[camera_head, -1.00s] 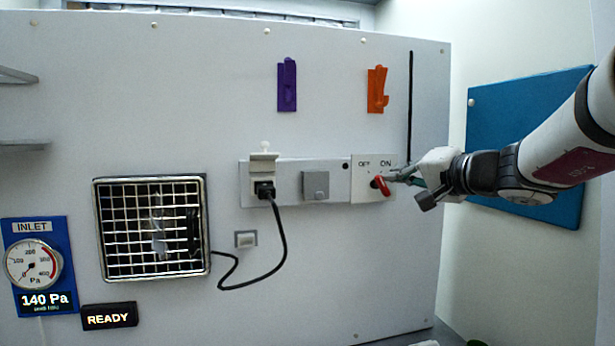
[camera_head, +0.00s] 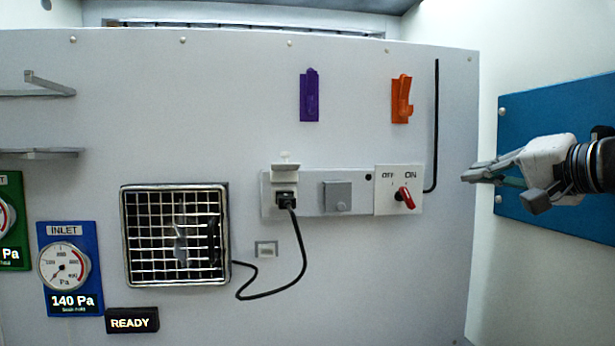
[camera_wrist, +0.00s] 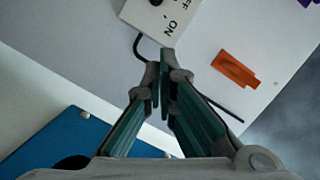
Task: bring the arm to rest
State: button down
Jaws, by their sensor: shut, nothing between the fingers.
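My gripper (camera_head: 468,180) is at the right side of the head view, clear of the wall panel's switch and in front of the blue board. Its fingers point left and are shut with nothing between them. In the wrist view the fingertips (camera_wrist: 162,60) are close together, with the switch plate (camera_wrist: 165,18) beyond them. The red rotary switch (camera_head: 405,197) sits on a white plate marked OFF and ON; its handle is tilted, upper end toward the left. My gripper does not touch it.
A blue board (camera_head: 560,110) hangs on the right wall behind my arm. An orange holder (camera_head: 401,99) and a purple holder (camera_head: 309,95) are on the panel. A black plug (camera_head: 286,200) with a cord is in a socket. A fan grille (camera_head: 175,236) and an INLET gauge (camera_head: 68,268) are at left.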

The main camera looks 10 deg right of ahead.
jog(key=shift+s+r, duration=0.1)
jog(key=shift+s, duration=0.4)
jog(key=s+a+f+n+g+y+p, duration=0.1)
jog(key=s+a+f+n+g, duration=0.2)
jog(key=a+f, duration=0.4)
jog(key=s+a+f+n+g+y+p, duration=0.1)
jog(key=s+a+f+g, duration=0.35)
jog(key=a, duration=0.45)
jog(key=s+a+f+n+g+h+p, duration=0.1)
jog(key=s+f+n+g+h, duration=0.3)
jog(key=s+f, duration=0.7)
jog(key=s+n+h, duration=0.1)
jog(key=s, duration=0.3)
jog(key=shift+s+a+f+p, duration=0.3)
jog(key=shift+s+f, duration=0.1)
